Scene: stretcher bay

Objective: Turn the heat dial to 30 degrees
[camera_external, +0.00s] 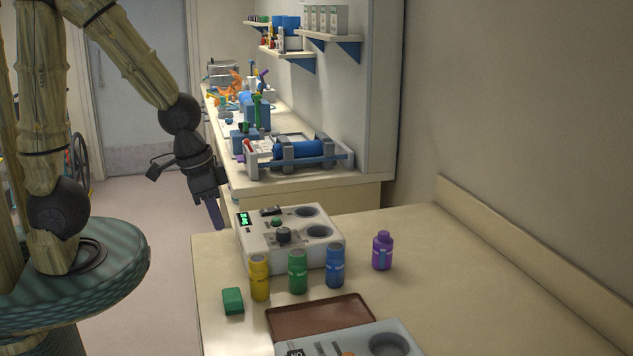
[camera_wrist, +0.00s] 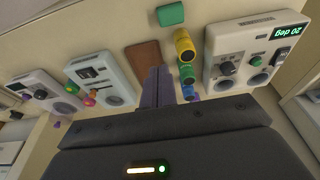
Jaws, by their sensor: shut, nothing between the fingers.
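The white heater box (camera_external: 280,258) stands on the near counter, with a dark heat dial (camera_external: 283,235) on its top. In the wrist view the dial (camera_wrist: 228,68) shows at the right. The box's green display (camera_wrist: 288,31) is upside down there and seems to read 20 deg. My gripper (camera_external: 218,218) is shut and empty, pointing down in the air left of the box, apart from the dial. Its purple fingers (camera_wrist: 157,86) show in the middle of the wrist view. The dial's pointer is too small to read.
Yellow (camera_external: 260,278), green (camera_external: 297,272) and blue (camera_external: 335,266) bottles stand in front of the box. A purple bottle (camera_external: 382,251) stands to its right. A green block (camera_external: 233,301) and brown tray (camera_external: 320,315) lie nearer. Another grey device (camera_external: 375,338) is at the front.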

